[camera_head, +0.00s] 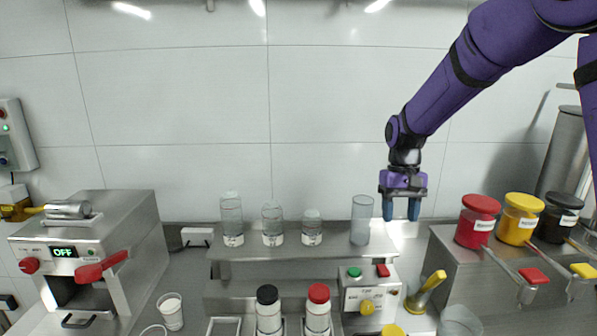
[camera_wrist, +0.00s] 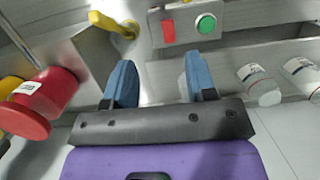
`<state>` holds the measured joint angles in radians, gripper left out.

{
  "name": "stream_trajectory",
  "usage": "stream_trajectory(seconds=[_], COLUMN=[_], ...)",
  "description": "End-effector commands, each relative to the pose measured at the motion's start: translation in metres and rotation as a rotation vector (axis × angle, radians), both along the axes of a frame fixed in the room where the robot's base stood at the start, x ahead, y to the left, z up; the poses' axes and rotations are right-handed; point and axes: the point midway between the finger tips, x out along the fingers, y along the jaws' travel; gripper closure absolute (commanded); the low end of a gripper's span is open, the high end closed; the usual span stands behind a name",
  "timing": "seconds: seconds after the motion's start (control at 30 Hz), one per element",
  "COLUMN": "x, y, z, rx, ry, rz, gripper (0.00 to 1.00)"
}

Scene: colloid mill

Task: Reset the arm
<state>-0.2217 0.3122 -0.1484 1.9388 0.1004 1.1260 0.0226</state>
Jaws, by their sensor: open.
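My purple arm reaches in from the top right in the head view. My gripper (camera_head: 402,210) points down beside the right end of the steel shelf, just right of an empty clear glass cylinder (camera_head: 361,220). In the wrist view my gripper (camera_wrist: 160,85) shows its two blue fingers spread apart with nothing between them. The gripper is open and empty. The wrist view shows the control box (camera_wrist: 187,25) with a red and a green button beyond the fingertips.
Several clear bottles stand on the steel shelf (camera_head: 280,253). Red (camera_head: 478,222), yellow (camera_head: 519,220) and black (camera_head: 558,218) lidded jars stand at the right. A steel machine (camera_head: 110,235) reading OFF is at the left. The wall space above the shelf is clear.

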Motion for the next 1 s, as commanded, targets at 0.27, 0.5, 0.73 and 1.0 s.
stream_trajectory(seconds=[0.27,0.5,0.73,1.0], x=[-0.058,-0.113,-0.168,-0.232], y=[-0.019,-0.032,-0.042,-0.05], z=[0.066,0.105,0.129,0.14], rx=[0.03,0.038,0.034,0.012], ry=[-0.152,-0.283,-0.408,-0.555], rz=[-0.006,-0.007,-0.007,-0.007], gripper=[0.49,0.49,0.49,0.49])
